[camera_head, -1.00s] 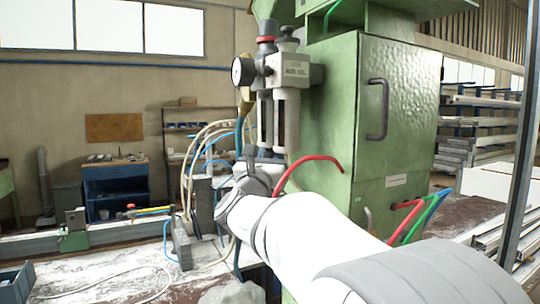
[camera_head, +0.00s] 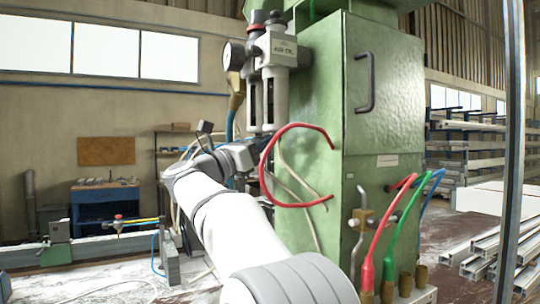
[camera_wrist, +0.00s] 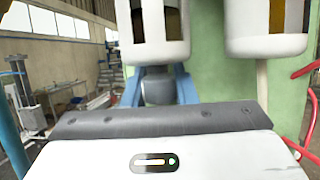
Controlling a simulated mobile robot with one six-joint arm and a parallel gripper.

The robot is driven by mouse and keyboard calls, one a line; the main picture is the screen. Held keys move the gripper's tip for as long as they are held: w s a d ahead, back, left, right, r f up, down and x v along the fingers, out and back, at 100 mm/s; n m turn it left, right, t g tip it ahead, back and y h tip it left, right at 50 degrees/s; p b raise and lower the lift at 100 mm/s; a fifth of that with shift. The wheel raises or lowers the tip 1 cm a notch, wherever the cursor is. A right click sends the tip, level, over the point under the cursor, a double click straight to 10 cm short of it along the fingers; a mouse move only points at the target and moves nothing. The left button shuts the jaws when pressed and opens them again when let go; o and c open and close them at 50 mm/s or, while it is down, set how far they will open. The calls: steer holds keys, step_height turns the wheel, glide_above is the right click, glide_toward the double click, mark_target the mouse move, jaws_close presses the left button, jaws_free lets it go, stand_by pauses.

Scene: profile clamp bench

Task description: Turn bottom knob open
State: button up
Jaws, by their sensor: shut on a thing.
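The air unit (camera_head: 277,49) with its round gauge (camera_head: 234,54) and white bowls hangs at the left side of the green machine. In the wrist view, the bottom knob (camera_wrist: 158,90) is a dark grey stub under the left white bowl (camera_wrist: 153,40). My gripper (camera_wrist: 158,84) has its blue fingers on either side of the knob and is shut on it. The wrist body hides the lower part of the knob. In the head view, my arm's end is just below the bowls, and the knob cannot be made out there.
A second bowl (camera_wrist: 266,30) hangs close on the right. A red hose (camera_head: 264,165) loops beside my arm, and thin pale tubes hang behind it. The green cabinet (camera_head: 385,90) stands to the right. A brass valve (camera_head: 361,220) and coloured hoses are lower right.

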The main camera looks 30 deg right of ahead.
steer(key=shift+s+a+r+m+g+y+p, duration=0.15)
steer(key=shift+m+g+y, duration=0.35)
steer(key=shift+m+g, duration=1.4)
steer(key=shift+s+m+g+y+p, duration=0.25)
steer(key=shift+m+g+y, duration=0.35)
steer(key=shift+g, duration=2.45)
steer(key=shift+s+a+r+m+g+y+p, duration=0.15)
steer(key=shift+m+g+y, duration=0.25)
steer(key=shift+m+g, duration=1.55)
steer(key=shift+d+f+n+g, duration=0.15)
steer(key=shift+n+g, duration=0.2)
steer(key=shift+g, duration=0.45)
steer(key=o, duration=1)
steer(key=shift+y, duration=0.3)
steer(key=shift+f, duration=0.15)
steer(key=v, duration=0.8)
